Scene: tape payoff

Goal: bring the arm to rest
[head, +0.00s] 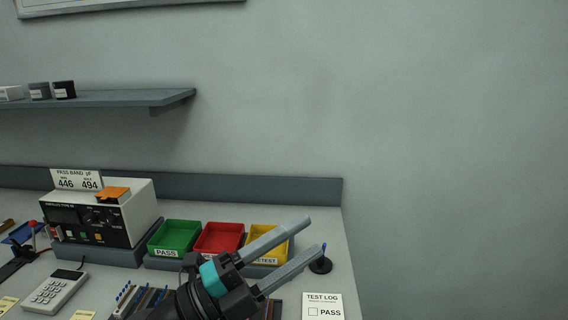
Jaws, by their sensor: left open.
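My left gripper (296,250) is in the lower middle of the head view. Its two long grey fingers are apart and point up and to the right, with nothing between them. A teal band (213,279) shows at its base. The fingers overlap the yellow bin (268,240) and part of the bench's right side in the picture; I cannot tell their height above them. My right gripper is not in view.
A green PASS bin (174,237), a red bin (219,237) and a tester (98,213) stand along the back. A calculator (55,289), a TEST LOG sheet (322,307) and a pen in a round black holder (320,265) lie around. A shelf (130,98) hangs above.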

